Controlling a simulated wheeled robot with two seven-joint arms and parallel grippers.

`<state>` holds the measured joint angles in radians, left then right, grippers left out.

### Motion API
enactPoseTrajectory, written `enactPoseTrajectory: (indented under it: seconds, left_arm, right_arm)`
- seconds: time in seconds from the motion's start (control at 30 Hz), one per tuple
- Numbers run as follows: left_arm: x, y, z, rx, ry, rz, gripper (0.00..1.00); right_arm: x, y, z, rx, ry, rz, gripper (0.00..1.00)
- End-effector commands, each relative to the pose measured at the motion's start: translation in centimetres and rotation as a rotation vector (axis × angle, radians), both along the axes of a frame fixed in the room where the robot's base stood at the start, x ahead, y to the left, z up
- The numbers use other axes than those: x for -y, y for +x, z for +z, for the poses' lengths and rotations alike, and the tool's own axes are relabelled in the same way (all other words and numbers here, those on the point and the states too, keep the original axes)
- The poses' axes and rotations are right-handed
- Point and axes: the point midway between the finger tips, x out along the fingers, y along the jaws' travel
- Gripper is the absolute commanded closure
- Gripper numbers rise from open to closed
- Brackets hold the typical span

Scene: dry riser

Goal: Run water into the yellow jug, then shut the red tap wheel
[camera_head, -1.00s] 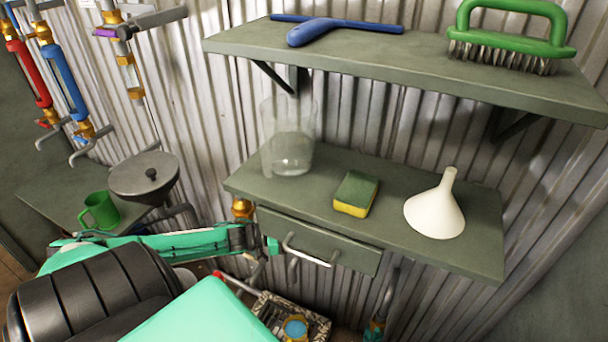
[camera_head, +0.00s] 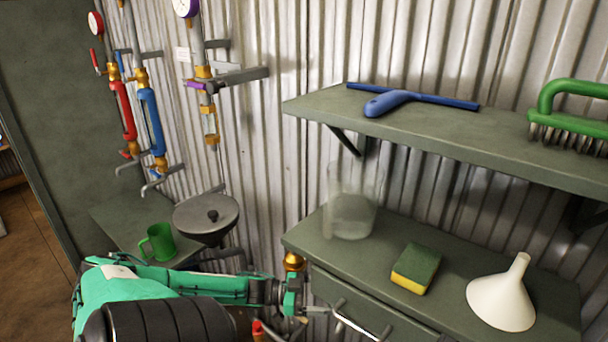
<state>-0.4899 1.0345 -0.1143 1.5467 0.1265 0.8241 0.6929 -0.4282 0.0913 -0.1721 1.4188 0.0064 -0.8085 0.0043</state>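No yellow jug shows in this view. A red pipe sleeve (camera_head: 124,111) and a blue pipe sleeve (camera_head: 152,121) hang on the wall above, with brass fittings and grey spouts below. I cannot make out a red tap wheel for sure. My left gripper (camera_head: 293,297) is at the end of the green arm, by the drawer's left side; its fingers are too unclear to judge. My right gripper is out of view.
A clear vessel (camera_head: 353,198), a sponge (camera_head: 416,268) and a white funnel (camera_head: 503,295) stand on the lower shelf (camera_head: 455,262). A blue squeegee (camera_head: 392,101) and green brush (camera_head: 572,118) lie on the upper shelf (camera_head: 440,135). Open floor (camera_head: 35,240) shows at far left.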

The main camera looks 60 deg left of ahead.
Motion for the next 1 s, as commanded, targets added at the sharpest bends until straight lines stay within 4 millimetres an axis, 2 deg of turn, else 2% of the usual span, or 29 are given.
enactPoseTrajectory:
  seconds: [0.2,0.4,1.0]
  left_arm:
    - [-2.1,-2.8,0.0,-0.002,0.000,0.000,0.19]
    - [-3.2,-4.2,0.0,-0.001,0.001,0.000,0.19]
    - [-3.4,-4.5,0.0,0.001,0.000,0.000,0.19]
  right_arm:
    - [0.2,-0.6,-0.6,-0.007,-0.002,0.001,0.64]
    - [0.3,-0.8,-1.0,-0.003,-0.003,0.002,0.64]
    - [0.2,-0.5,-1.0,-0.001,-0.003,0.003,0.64]
